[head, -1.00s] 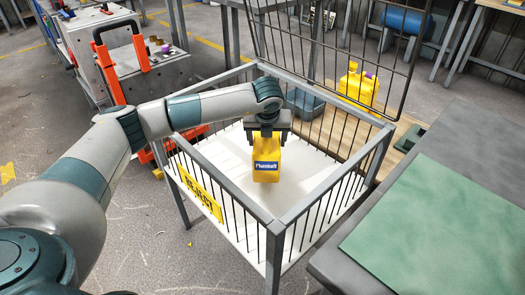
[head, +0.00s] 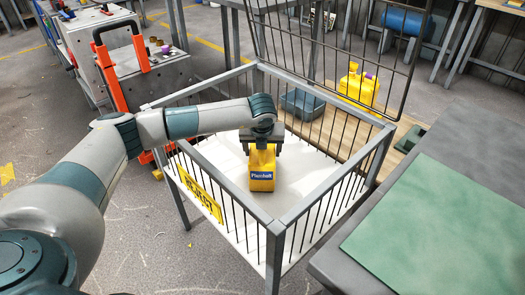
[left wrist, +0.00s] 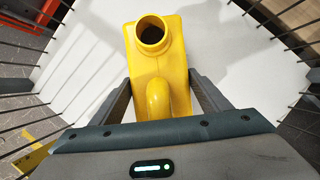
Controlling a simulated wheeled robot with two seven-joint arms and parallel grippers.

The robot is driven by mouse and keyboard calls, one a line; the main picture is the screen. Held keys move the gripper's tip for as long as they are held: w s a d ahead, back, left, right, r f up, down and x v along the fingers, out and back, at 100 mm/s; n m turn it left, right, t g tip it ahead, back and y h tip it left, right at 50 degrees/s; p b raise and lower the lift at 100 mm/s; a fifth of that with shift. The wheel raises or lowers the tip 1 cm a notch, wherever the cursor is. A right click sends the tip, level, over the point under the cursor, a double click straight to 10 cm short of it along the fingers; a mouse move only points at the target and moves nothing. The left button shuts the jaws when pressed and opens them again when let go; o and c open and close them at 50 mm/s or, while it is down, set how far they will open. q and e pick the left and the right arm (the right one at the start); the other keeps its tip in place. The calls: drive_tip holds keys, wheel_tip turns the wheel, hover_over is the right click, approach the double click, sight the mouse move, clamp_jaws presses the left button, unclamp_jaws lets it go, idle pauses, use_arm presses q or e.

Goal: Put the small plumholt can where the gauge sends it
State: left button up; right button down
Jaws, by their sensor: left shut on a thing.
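The small yellow can (head: 262,182) has a blue label reading "Plumholt". It is upright inside the wire cage marked "REJECT" (head: 196,189), low over the white floor; I cannot tell whether it touches. My left gripper (head: 262,148) is shut on the can from above. In the left wrist view the can (left wrist: 172,65) shows its open round spout, and my gripper's fingers (left wrist: 160,95) are on either side of its handle. No gauge can be made out. My right gripper is not in view.
The cage's grey top rail (head: 235,199) and bars surround the can. A green mat (head: 440,225) lies on the grey table at right. Another yellow can with a purple cap (head: 357,88) and a blue-grey container (head: 303,105) stand behind the cage. The white cage floor (head: 315,175) is otherwise clear.

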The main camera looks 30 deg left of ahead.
sight(263, 155)
use_arm(q)
drive_tip(key=o, duration=1.4)
drive_tip(key=shift+o, duration=0.2)
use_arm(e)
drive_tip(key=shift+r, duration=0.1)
use_arm(q)
drive_tip(key=p+v, duration=0.1)
drive_tip(key=v, duration=1.1)
drive_tip(key=shift+r, duration=0.1)
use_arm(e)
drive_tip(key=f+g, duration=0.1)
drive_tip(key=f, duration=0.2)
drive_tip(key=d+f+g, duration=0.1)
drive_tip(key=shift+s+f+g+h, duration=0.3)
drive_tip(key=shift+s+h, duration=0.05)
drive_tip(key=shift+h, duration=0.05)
